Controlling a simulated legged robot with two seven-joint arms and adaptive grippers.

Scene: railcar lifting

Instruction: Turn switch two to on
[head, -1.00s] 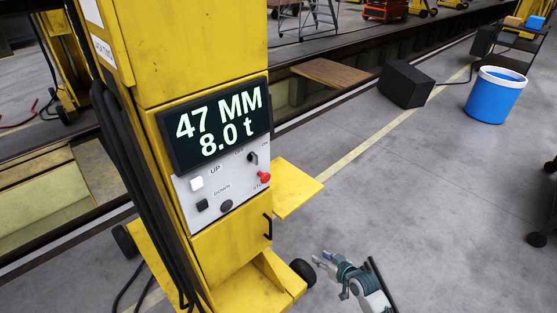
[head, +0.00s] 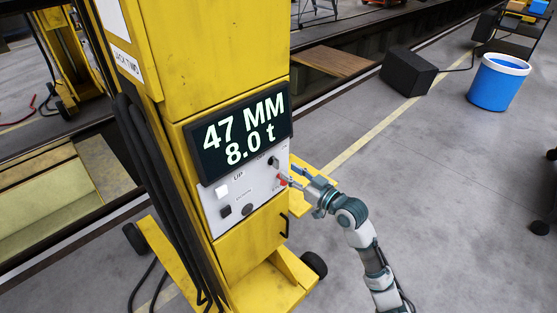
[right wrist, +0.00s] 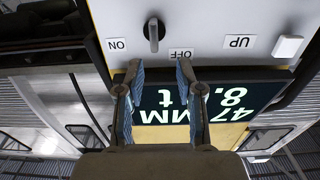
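The yellow jack column (head: 215,50) carries a label reading JACK TWO. Its grey panel (head: 262,187) has a dark rotary switch (head: 274,162) at its upper right. In the right wrist view, which is upside down, the switch (right wrist: 153,34) sits between the ON and OFF labels. Its handle stands upright in that picture; I cannot tell which label it is set to. My right gripper (head: 297,177) is at the panel's right side, near the switch and red button. In the right wrist view its fingers (right wrist: 160,68) are apart and empty, short of the switch. My left gripper is not in view.
A red stop button (head: 283,180) is just below the switch. A white UP button (head: 222,191) and dark buttons are on the panel's left. The display (head: 240,135) reads 47 MM and 8.0 t. A black box (head: 408,75) and blue bucket (head: 498,82) stand on the floor.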

